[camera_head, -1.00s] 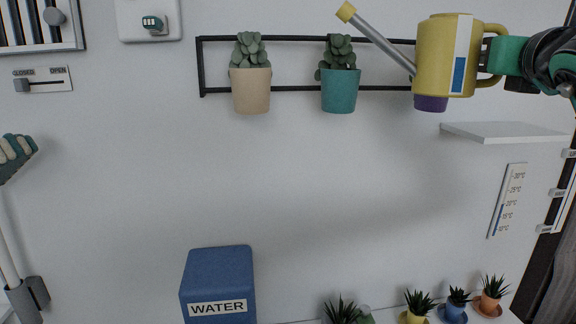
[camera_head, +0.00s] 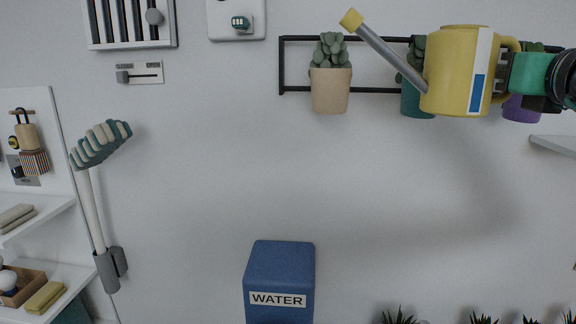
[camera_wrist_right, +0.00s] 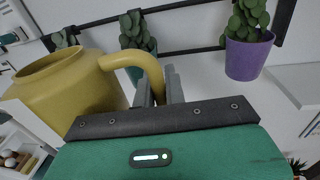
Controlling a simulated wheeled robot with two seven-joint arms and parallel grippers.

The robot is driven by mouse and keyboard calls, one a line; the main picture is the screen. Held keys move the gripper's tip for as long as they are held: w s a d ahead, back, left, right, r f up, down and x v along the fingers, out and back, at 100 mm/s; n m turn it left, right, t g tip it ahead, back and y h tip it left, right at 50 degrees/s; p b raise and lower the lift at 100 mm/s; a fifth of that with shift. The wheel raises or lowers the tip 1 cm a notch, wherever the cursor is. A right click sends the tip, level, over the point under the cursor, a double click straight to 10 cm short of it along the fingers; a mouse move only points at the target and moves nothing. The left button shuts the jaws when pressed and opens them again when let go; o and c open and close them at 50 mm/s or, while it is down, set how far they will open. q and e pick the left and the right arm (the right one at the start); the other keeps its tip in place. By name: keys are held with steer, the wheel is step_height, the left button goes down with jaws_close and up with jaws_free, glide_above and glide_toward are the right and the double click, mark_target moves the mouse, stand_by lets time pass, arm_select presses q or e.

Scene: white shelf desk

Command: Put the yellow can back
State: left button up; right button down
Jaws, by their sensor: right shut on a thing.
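The yellow watering can (camera_head: 455,72) hangs in the air at the upper right of the head view, with its grey spout (camera_head: 388,50) pointing up and left. My right gripper (camera_head: 500,74) is shut on its handle, and the can looks roughly upright. In the right wrist view the can (camera_wrist_right: 70,88) fills the left side, with its handle (camera_wrist_right: 148,68) between the gripper fingers (camera_wrist_right: 160,88). The can hides part of the teal pot (camera_head: 412,98) behind it. My left gripper is not in view.
A black wall rail (camera_head: 283,65) holds beige (camera_head: 330,92), teal and purple (camera_head: 521,108) pots. A white wall shelf (camera_head: 556,144) is at the right edge. A blue WATER box (camera_head: 278,275) stands below. Small plants (camera_head: 398,316) line the bottom right. Shelves (camera_head: 38,215) are at left.

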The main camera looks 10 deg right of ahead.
steer(key=w+a+f+n+g+y, duration=0.1)
steer(key=w+a+f+n+y, duration=0.35)
steer(key=f, duration=0.75)
steer(key=w+a+f+n+y, duration=0.2)
steer(key=w+a+f+y, duration=0.4)
steer(key=w+a+f, duration=0.5)
steer(key=s+a+f, duration=0.1)
steer(key=s+f, duration=0.2)
steer(key=f, duration=0.7)
steer(key=s+a+f+n+y, duration=0.1)
steer(key=s+f, duration=0.3)
steer(key=f, duration=0.6)
steer(key=s+a+f, duration=0.3)
steer(key=s+f, duration=0.1)
steer(key=f, duration=0.6)
steer(key=shift+s+g, duration=0.25)
steer(key=shift+g, duration=0.15)
steer(key=shift+a, duration=0.1)
